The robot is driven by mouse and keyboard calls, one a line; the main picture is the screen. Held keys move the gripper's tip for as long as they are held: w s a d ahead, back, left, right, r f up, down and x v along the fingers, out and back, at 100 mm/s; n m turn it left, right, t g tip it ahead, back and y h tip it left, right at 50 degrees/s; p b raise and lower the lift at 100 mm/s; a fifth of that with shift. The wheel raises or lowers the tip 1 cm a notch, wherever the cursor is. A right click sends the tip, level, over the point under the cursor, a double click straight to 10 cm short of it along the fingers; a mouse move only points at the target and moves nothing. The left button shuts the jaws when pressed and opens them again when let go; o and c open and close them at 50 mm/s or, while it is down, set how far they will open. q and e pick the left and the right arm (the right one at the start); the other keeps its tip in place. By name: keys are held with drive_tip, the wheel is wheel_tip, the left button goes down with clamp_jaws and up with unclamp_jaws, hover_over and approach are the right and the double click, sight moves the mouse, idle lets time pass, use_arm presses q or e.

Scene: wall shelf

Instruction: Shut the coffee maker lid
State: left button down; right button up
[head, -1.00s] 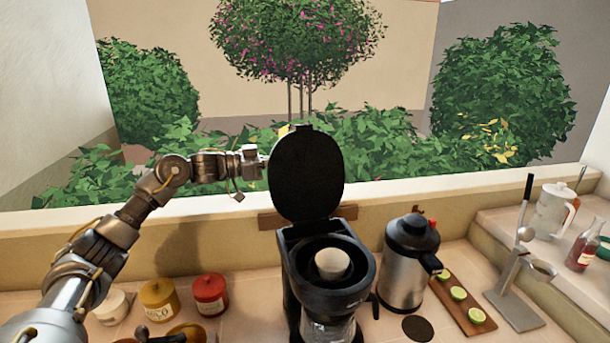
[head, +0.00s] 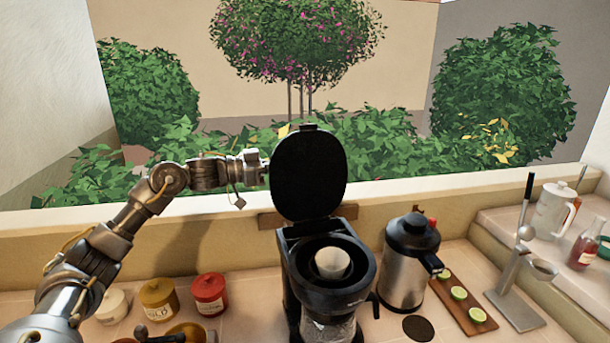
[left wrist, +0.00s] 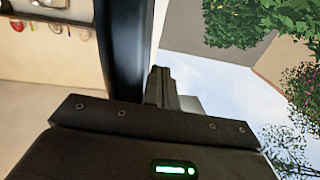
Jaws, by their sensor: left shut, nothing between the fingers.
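The black coffee maker (head: 328,285) stands on the counter, with a white cup-shaped insert (head: 332,263) showing in its open top. Its oval lid (head: 308,175) is raised upright at the back. My left gripper (head: 264,166) is at the left edge of the lid, at about mid-height; its fingertips are partly hidden there. In the left wrist view the shut, empty fingers (left wrist: 160,88) are beside the dark lid (left wrist: 125,45); I cannot tell whether they touch it. My right gripper is not in view.
A steel kettle (head: 408,265) stands close on the right, beside a board with cut limes (head: 460,293). A metal press (head: 517,290) is farther right. Red (head: 209,294) and yellow (head: 158,299) jars stand at left. A window ledge (head: 420,188) runs behind the coffee maker.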

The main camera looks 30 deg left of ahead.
sight(284, 146)
use_arm(q)
drive_tip(key=s+d, duration=0.2)
drive_tip(key=s, duration=0.1)
drive_tip(key=shift+d, duration=0.4)
idle(0.4)
drive_tip(key=shift+w, duration=0.1)
idle(0.7)
drive_tip(key=r+p, duration=0.1)
drive_tip(key=w+a+r+p, duration=0.1)
drive_tip(key=r+p, duration=0.1)
drive_tip(key=shift+w+a+r, duration=0.15)
drive_tip(key=shift+r, duration=0.1)
drive_tip(key=shift+w+a+r+p, duration=0.2)
drive_tip(key=shift+r+p, duration=0.2)
drive_tip(key=shift+p, duration=0.2)
drive_tip(key=shift+w+a+r+p, duration=0.2)
drive_tip(key=shift+r+p, duration=0.2)
drive_tip(key=shift+p, duration=0.15)
